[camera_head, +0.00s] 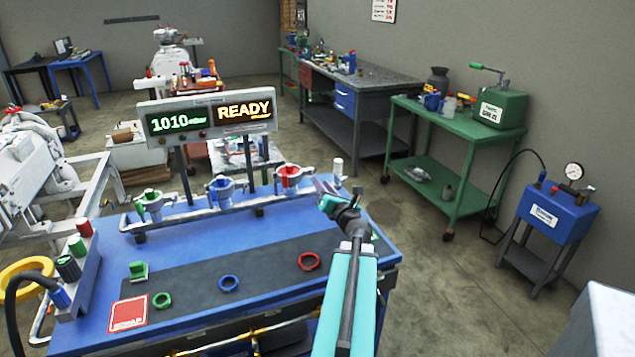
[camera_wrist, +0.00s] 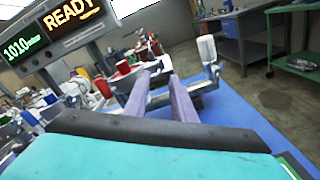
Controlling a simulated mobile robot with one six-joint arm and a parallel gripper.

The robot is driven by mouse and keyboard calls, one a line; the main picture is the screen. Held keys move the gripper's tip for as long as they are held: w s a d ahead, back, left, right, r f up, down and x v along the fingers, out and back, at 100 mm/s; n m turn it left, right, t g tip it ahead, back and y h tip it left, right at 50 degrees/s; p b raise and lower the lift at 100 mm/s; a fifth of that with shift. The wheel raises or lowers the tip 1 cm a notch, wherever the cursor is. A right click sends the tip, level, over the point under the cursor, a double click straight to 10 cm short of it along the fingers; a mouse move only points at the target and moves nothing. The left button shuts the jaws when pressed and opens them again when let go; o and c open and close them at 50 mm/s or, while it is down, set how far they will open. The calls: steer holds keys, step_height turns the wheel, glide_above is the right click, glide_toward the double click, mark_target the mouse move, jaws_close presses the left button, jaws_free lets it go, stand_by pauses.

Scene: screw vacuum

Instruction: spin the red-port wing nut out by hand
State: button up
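The red port (camera_head: 290,178) is the rightmost of three ports on the rail at the back of the blue bench. It has a red part on a silver fitting; its wing nut is too small to make out. My gripper (camera_head: 318,184) is just right of the red port, at about its height and apart from it. In the wrist view, my gripper's two purple fingers (camera_wrist: 155,74) stand apart with nothing clearly between them. Red parts (camera_wrist: 123,68) show left of the fingers there; I cannot tell which belongs to the port.
Green (camera_head: 151,204) and blue (camera_head: 221,187) ports stand left on the rail. A display (camera_head: 208,113) reads 1010 and READY. A white-topped post (camera_head: 337,167) stands close behind my gripper. Red (camera_head: 308,261), blue (camera_head: 228,284) and green (camera_head: 161,300) rings lie on the dark mat.

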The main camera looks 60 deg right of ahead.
mark_target(314, 175)
steer(key=shift+p+x, duration=0.45)
steer(key=shift+x, duration=2.25)
jaws_close()
